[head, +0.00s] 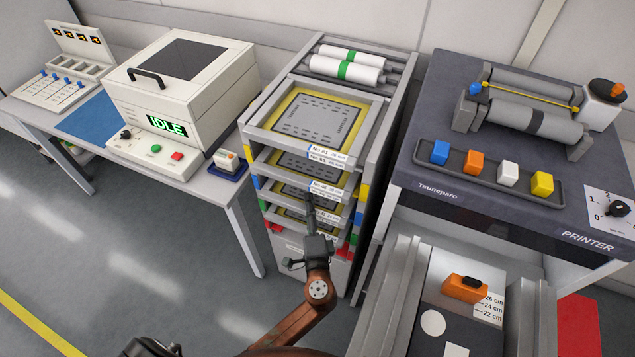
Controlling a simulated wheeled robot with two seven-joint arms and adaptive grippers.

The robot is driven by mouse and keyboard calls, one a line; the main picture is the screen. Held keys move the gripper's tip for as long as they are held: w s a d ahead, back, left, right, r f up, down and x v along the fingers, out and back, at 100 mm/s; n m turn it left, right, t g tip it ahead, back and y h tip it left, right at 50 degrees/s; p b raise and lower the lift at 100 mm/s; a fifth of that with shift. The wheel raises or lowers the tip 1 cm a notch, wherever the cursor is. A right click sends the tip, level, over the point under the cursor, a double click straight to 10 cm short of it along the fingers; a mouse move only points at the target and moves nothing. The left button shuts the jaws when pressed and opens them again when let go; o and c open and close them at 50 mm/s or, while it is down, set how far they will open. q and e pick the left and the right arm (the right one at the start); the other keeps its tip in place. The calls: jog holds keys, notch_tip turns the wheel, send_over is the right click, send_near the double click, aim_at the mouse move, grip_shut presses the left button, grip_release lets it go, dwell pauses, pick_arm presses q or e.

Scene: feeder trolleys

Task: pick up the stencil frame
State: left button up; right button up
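Several stencil frames lie stacked in the slots of a grey rack in the middle of the head view. The top stencil frame (375,113) has a grey rim, a yellow border and a grey dotted plate. Below it are a second stencil frame (341,178) and lower ones, partly hidden by those above. White labels on their front edges are too small to read fully.
The rack (398,100) holds white rolls (345,68) on top. To its left, a table carries a machine reading IDLE (185,100). To its right stands the dark printer table (440,110), above a lower bay with an orange block (464,289). Floor at left is clear.

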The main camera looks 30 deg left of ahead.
pick_arm(q)
jog(key=shift+w+a, duration=0.25)
jog(key=shift+w, duration=0.2)
jog(key=shift+c, duration=0.5)
grip_shut()
jog(key=shift+r, duration=0.1)
